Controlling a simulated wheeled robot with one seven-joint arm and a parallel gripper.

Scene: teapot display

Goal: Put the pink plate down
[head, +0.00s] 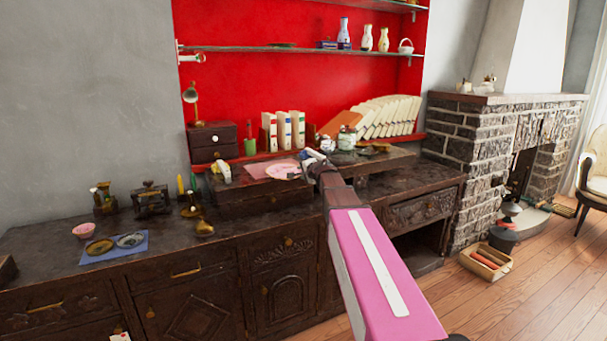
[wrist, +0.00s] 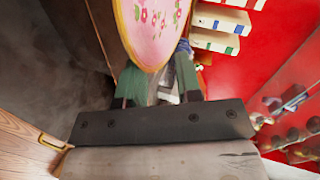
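The pink plate (head: 282,171) has a flower pattern and a yellow rim. In the head view it is at the raised wooden top of the cabinet, over a pinkish flat mat (head: 256,168); whether it touches that surface is not clear. My gripper (head: 306,166) is at the plate's right edge. In the wrist view the plate (wrist: 152,30) slants across the top and its near rim reaches the two green fingers (wrist: 158,66). A gap shows between the fingers lower down. The plate's rim hides the fingertips, so I cannot see whether they pinch it.
Books (head: 284,130) and jars (head: 347,138) stand behind on the raised top. A small drawer box (head: 212,142) is at its left. Brass pieces (head: 150,199) and a blue mat (head: 114,247) with dishes lie on the lower counter. A shelf (head: 290,49) hangs above.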

